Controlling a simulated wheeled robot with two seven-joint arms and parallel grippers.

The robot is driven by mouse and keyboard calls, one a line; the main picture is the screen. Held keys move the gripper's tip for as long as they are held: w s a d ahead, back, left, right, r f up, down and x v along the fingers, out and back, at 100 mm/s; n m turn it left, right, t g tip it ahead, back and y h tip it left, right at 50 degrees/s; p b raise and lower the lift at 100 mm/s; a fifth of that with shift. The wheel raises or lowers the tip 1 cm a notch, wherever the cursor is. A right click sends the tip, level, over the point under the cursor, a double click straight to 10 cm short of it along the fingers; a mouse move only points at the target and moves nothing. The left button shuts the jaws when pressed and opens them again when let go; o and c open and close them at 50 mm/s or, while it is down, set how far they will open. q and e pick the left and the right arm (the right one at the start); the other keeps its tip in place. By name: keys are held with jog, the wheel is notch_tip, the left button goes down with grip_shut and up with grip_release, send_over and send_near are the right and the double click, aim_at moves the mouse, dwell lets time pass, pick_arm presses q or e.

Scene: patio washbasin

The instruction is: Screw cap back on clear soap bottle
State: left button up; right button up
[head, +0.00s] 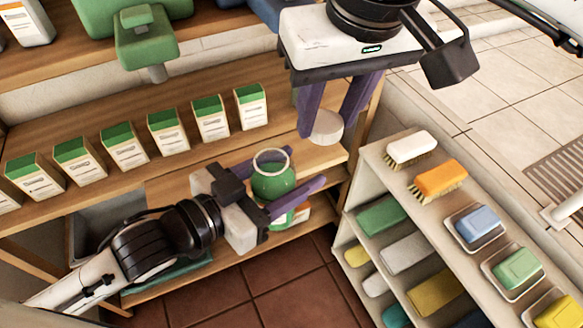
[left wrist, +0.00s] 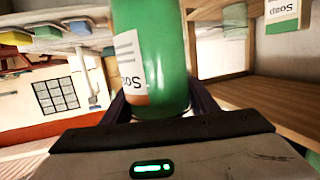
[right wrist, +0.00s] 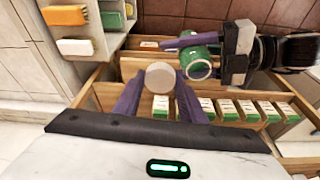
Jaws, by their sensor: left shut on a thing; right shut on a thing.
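The clear soap bottle (head: 273,182), full of green soap, is held by my left gripper (head: 303,168). Its round mouth is open and faces up toward the head camera. In the left wrist view the bottle (left wrist: 160,50) fills the space between the fingers, with a white soap label on its side. My right gripper (head: 327,118) is above and to the right, its purple fingers pointing down and shut on a round whitish cap (head: 327,128). In the right wrist view the cap (right wrist: 160,77) is between the fingertips, apart from the bottle (right wrist: 199,62).
Several green-topped soap boxes (head: 168,132) line the wooden shelf behind the bottle. A pale rack (head: 368,160) at right carries brushes (head: 440,180) and soap dishes (head: 475,228). Tiled floor (head: 225,300) shows below.

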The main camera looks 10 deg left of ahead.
jog(key=n, duration=0.2)
send_near(272, 142)
jog(key=shift+a, duration=0.45)
jog(key=shift+f, duration=2)
jog(key=shift+d, duration=0.1)
jog(key=shift+f, duration=0.85)
jog(key=shift+f, duration=0.55)
